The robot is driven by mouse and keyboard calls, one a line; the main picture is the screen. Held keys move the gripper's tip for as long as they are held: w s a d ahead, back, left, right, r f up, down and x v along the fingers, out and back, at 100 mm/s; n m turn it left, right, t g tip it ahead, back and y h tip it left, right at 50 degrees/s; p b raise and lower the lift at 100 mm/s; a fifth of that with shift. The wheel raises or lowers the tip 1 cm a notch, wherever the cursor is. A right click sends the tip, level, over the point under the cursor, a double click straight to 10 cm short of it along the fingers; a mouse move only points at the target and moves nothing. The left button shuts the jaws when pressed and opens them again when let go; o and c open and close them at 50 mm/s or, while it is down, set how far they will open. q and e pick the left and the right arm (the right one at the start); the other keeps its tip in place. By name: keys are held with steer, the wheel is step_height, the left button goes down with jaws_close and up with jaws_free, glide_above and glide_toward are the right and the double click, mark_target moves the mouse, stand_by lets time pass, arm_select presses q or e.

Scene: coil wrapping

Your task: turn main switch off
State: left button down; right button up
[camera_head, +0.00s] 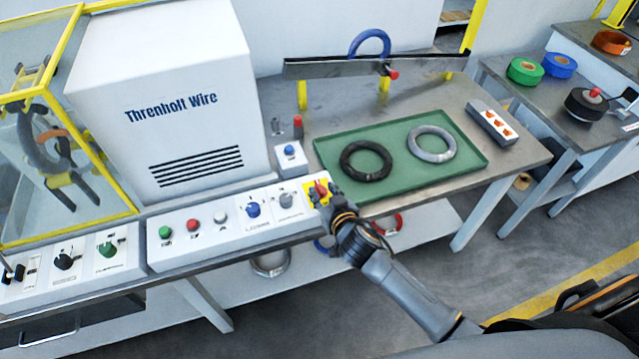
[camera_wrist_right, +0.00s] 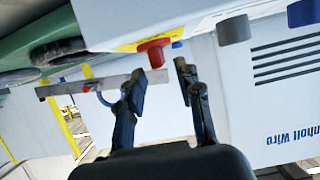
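The main switch appears as a red knob (camera_head: 320,188) on a yellow plate (camera_head: 309,190), at the right end of the white control panel (camera_head: 240,232). My right gripper (camera_head: 330,200) is at the switch, reaching from the lower right and partly covering it. In the right wrist view my right gripper (camera_wrist_right: 163,76) is open, its two fingers apart with nothing held between them. The red knob (camera_wrist_right: 153,52) is just beyond the fingertips, nearer the left finger; contact cannot be told. The yellow plate (camera_wrist_right: 140,44) is behind it. My left gripper is not in view.
A blue knob (camera_head: 253,209) and a grey knob (camera_head: 286,200) sit left of the switch. A small box with a blue button (camera_head: 290,157) stands behind. A green tray (camera_head: 330,148) with a black coil (camera_head: 347,162) and a grey coil (camera_head: 417,146) lies to the right.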

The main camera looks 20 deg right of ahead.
mark_target(320, 187)
steer(key=shift+x, duration=2.05)
jaws_close()
